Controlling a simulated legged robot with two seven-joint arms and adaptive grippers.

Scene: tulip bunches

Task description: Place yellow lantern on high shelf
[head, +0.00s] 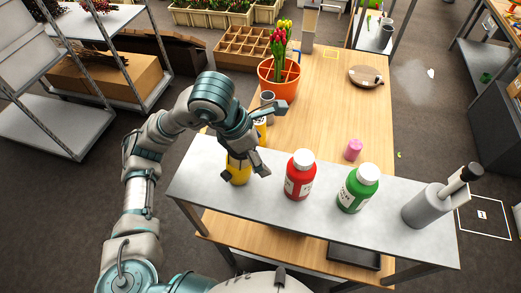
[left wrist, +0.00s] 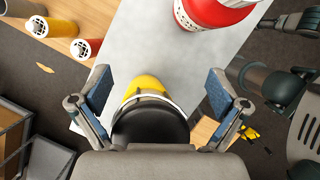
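The yellow lantern (head: 238,173) is at the left end of the raised grey shelf (head: 330,206) and seems to stand on it; the arm partly covers it. In the left wrist view the lantern (left wrist: 146,84) shows its yellow body and a large black part. My left gripper (head: 245,163) is over the lantern. In the left wrist view its fingers (left wrist: 158,88) are spread on both sides of the lantern, with gaps between. I do not see my right gripper clearly in either view.
On the shelf stand a red bottle (head: 299,181), a green bottle (head: 357,194) and a grey container (head: 426,205). Shelf space between the bottles is narrow.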

